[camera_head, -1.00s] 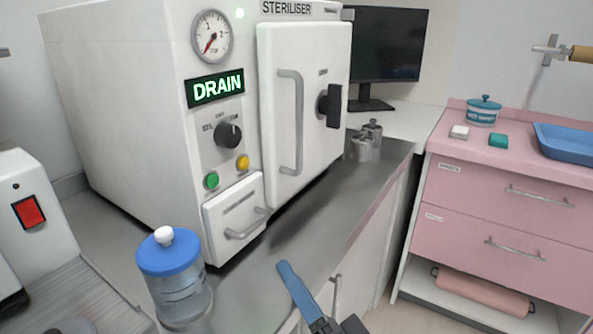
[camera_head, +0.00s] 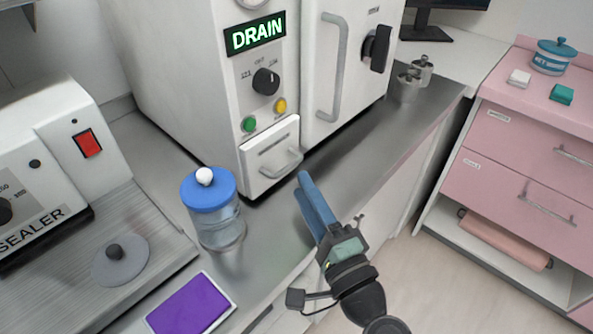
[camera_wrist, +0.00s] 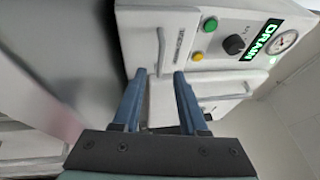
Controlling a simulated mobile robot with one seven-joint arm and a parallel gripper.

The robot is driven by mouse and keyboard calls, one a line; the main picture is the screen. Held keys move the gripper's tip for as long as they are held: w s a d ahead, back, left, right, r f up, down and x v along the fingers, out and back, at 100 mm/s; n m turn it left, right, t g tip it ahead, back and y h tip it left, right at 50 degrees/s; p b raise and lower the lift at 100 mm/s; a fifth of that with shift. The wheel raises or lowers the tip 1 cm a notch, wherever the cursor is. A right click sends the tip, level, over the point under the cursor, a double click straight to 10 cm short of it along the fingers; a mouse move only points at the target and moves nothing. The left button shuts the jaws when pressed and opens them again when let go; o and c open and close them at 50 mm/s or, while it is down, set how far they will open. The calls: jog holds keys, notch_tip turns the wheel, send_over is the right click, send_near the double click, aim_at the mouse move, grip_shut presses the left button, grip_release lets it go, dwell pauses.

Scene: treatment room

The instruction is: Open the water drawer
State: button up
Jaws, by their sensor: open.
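The water drawer (camera_head: 269,160) is a small white front with a grey bar handle, low on the white steriliser, under the green and yellow buttons. It looks shut in the head view. In the wrist view its white front (camera_wrist: 215,88) is seen turned sideways, partly hidden behind a finger. My gripper (camera_head: 309,190) has blue fingers and is open and empty. It is in front of and to the right of the drawer, above the counter edge, apart from the handle. In the wrist view my gripper (camera_wrist: 158,80) shows its two fingers spread, pointing toward the steriliser.
A water jar with a blue lid (camera_head: 209,205) stands on the counter left of the drawer. A sealer (camera_head: 50,170) is at the left, with a purple pad (camera_head: 190,304) nearby. The steriliser door handle (camera_head: 333,65) is to the right.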

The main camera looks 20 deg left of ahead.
jog(key=shift+x, duration=2.1)
grip_shut()
